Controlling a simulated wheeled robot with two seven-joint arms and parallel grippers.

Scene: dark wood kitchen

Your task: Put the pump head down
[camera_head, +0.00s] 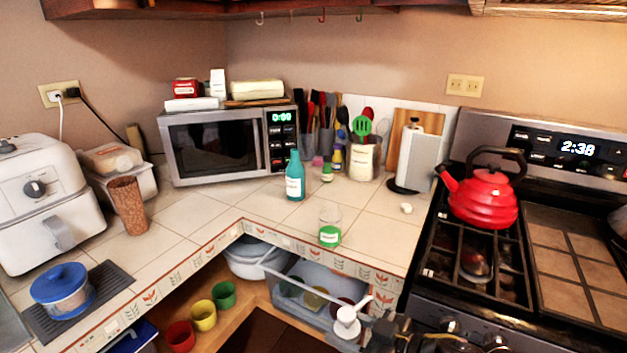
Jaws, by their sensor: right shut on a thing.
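The white pump head (347,318) is near the bottom of the head view, in front of the counter's front edge and over the open shelf area. My right gripper (373,330) comes in from the lower right and is shut on the pump head, its nozzle pointing up and to the right. A clear bottle with a green label (330,236) stands upright on the tiled counter (375,235), close to the front edge, behind the pump head and apart from it. My left gripper is not in view.
A small white cap (406,208) lies on the counter to the right of the bottle. A teal bottle (295,180) stands behind left. The stove with a red kettle (484,198) is at right. Bare tiles lie around the clear bottle. Cups (203,315) stand on the lower shelf.

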